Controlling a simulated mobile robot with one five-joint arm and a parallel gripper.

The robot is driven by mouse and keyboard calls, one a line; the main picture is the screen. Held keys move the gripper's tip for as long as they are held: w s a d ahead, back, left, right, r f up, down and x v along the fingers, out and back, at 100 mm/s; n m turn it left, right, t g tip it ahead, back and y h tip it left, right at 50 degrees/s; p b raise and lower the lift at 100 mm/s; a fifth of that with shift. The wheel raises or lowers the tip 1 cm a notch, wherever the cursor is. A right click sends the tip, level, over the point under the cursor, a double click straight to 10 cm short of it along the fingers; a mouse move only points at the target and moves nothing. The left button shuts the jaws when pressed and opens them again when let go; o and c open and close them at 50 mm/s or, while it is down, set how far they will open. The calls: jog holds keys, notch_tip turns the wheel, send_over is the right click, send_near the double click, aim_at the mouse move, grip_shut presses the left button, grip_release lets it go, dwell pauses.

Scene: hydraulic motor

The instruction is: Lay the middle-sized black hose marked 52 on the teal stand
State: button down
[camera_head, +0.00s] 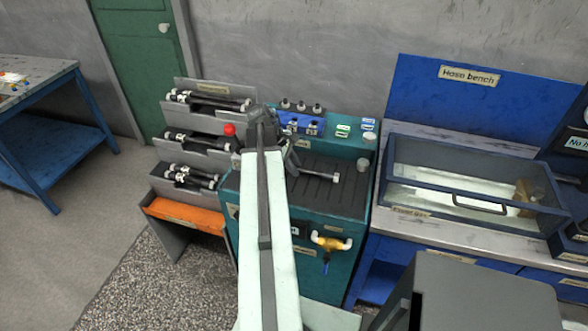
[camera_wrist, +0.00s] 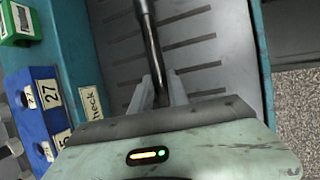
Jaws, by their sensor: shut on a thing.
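My gripper (camera_wrist: 160,88) is shut on a thin dark hose (camera_wrist: 152,42) near one end. The hose runs away from the fingers over the slotted grey top of the teal stand (camera_wrist: 248,60). In the head view the hose (camera_head: 316,174) reaches right from my gripper (camera_head: 291,165), ending in a silver fitting over the slotted top of the stand (camera_head: 345,218). My arm hides part of the stand and of the gripper. No number on the hose can be read. I cannot tell whether the hose touches the top or hangs just above it.
A grey rack (camera_head: 183,147) with several black hoses on tiers stands left of the stand. A blue block (camera_wrist: 40,98) with numbered labels edges the slotted top. A yellow fitting (camera_head: 331,243) sits on the stand's front. A glass-sided box (camera_head: 478,207) stands on the bench at right.

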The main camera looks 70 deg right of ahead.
jog(key=shift+f, duration=0.15)
jog(key=c, duration=1.2)
grip_release()
jog(key=p+v, duration=0.7)
jog(key=v, duration=0.1)
jog(key=shift+d, duration=0.1)
